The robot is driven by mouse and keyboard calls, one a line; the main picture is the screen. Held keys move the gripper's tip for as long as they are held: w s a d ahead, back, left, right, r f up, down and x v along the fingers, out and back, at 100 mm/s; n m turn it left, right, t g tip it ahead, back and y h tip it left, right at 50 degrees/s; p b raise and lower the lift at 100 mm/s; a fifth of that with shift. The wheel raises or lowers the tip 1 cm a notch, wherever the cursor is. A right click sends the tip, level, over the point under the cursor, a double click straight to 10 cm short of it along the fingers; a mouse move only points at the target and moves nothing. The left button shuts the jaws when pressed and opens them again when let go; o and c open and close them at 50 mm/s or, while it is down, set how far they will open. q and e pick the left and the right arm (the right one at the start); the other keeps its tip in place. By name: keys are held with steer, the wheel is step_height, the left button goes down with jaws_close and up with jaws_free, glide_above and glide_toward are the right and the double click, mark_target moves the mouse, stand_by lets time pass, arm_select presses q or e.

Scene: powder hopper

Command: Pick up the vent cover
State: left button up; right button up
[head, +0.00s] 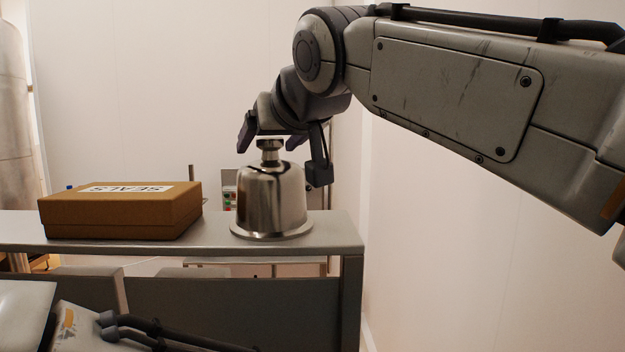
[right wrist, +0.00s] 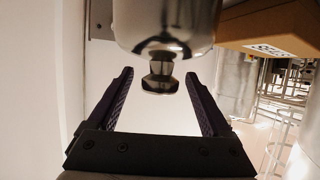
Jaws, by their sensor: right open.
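The vent cover (head: 271,200) is a shiny steel dome with a wide bottom flange and a knob on top. It stands upright on the metal shelf (head: 347,245), near its right end. My right gripper (head: 268,145) is open just above the dome, coming in from the right, with its fingers about the knob. In the right wrist view the cover (right wrist: 165,22) appears upside down, and its knob (right wrist: 160,78) lies between the two dark fingertips with a gap on each side. My left gripper is not in view.
A brown box (head: 120,212) labelled SEALS lies on the shelf left of the cover, with a small gap between them. A control panel with coloured buttons (head: 229,196) stands behind. A pale wall is close on the right. A large metal cylinder (head: 14,120) is at far left.

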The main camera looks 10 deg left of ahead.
jaws_close()
steer(key=shift+r, duration=0.15)
stand_by(1.2)
